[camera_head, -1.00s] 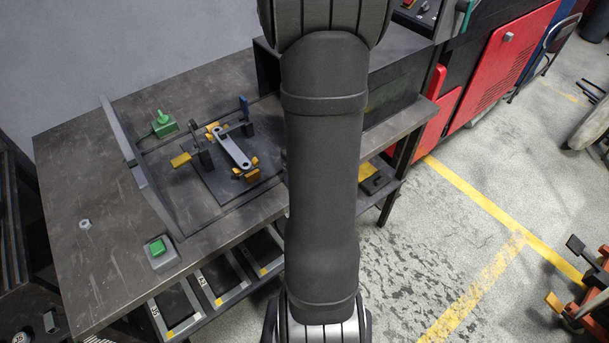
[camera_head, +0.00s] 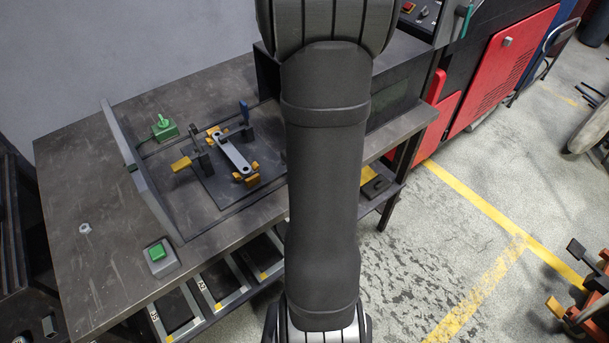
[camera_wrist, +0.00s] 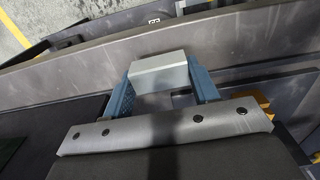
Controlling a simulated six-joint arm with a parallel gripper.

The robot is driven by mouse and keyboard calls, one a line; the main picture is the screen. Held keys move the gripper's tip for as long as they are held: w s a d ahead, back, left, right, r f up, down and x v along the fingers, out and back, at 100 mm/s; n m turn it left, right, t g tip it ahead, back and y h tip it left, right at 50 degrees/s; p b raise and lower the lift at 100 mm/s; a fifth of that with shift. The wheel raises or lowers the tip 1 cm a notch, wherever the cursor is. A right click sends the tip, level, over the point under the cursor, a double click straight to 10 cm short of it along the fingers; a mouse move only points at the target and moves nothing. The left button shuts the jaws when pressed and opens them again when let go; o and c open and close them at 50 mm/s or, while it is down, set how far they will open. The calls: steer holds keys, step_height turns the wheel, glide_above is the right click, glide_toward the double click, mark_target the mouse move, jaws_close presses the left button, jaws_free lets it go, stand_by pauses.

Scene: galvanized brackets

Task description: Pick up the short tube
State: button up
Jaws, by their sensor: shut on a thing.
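My gripper (camera_wrist: 160,76) shows in the wrist view, its two blue fingers shut on a short light-grey metal piece with flat faces, which I take to be the short tube (camera_wrist: 158,68). The tube spans the gap between the fingers. Its far side and ends are hidden. In the head view my arm covers the gripper and the tube, so neither shows there.
A fixture plate (camera_head: 215,190) on the dark workbench (camera_head: 75,180) carries a grey bracket (camera_head: 233,154) and yellow clamps. A grey upright strip (camera_head: 140,175), a green-button box (camera_head: 160,258) and a small nut-like part (camera_head: 85,229) stand left. The bench's left end is mostly clear.

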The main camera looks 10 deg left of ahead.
step_height(320, 180, up, 3)
steer(key=shift+f, duration=0.1)
steer(key=s+d+r, duration=0.4)
steer(key=d+r, duration=0.3)
steer(key=d, duration=0.4)
steer(key=w+d+r+m, duration=0.2)
steer(key=w+r+m, duration=0.5)
steer(key=w+r, duration=0.65)
steer(key=w+a, duration=0.1)
steer(key=w, duration=0.1)
steer(key=w+a+m, duration=0.1)
steer(key=w+a, duration=0.1)
steer(key=w+a+m, duration=0.1)
steer(key=w+a, duration=0.1)
steer(key=shift+a+f, duration=0.25)
steer(key=shift+f, duration=0.15)
steer(key=shift+a, duration=0.1)
